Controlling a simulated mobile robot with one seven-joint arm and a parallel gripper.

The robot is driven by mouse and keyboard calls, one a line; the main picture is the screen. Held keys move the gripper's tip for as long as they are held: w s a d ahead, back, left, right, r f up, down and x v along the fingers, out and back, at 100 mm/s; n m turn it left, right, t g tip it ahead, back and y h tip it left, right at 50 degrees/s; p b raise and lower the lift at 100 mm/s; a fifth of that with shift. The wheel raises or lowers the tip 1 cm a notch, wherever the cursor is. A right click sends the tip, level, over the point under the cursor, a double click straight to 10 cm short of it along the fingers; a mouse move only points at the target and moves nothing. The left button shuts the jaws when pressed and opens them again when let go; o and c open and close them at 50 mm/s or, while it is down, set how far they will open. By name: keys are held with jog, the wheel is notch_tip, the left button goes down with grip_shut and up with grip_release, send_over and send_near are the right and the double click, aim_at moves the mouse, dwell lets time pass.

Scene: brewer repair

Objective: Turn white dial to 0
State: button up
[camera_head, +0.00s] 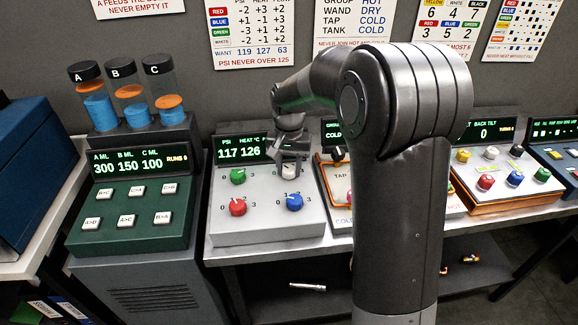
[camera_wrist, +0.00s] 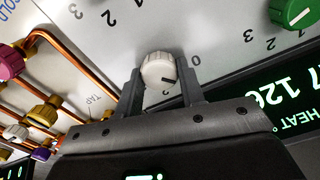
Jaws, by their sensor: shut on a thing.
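The white dial (camera_wrist: 158,68) sits on the light grey panel and shows between my fingers in the wrist view. A dark mark on its face lies on its lower right side, roughly toward the printed 0; its exact setting I cannot tell. My gripper (camera_wrist: 160,84) is shut on the dial, one finger on each side. In the head view my gripper (camera_head: 291,158) comes down over the white dial (camera_head: 289,171), which is partly hidden. The panel display (camera_head: 240,149) reads PSI 117 and heat 126.
A green dial (camera_head: 237,176), a red dial (camera_head: 237,207) and a blue dial (camera_head: 295,202) share the panel. Copper pipes with coloured valves (camera_wrist: 45,110) lie close by in the wrist view. A console with three tubes (camera_head: 135,190) stands to the left.

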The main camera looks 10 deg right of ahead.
aim_at(289, 169)
jog(key=n, duration=0.5)
jog(key=shift+n, duration=0.3)
dwell(0.4)
jog(key=o, duration=1)
jog(key=shift+r, duration=0.15)
notch_tip(289, 169, up, 11)
jog(key=shift+f, duration=0.2)
jog(key=s+d+r+m+t, duration=0.1)
jog(key=s+d+r, duration=0.15)
jog(key=s, duration=0.45)
jog(key=s+d+r+t, duration=0.1)
jog(key=s+r+t, duration=0.15)
jog(key=s, duration=0.45)
jog(key=s+d+f, duration=0.1)
jog(key=s, duration=0.4)
jog(key=s+d+f+m+t, duration=0.1)
jog(key=s, duration=0.4)
jog(key=s+d+f+t, duration=0.1)
jog(key=s, duration=0.4)
jog(key=shift+f, duration=0.2)
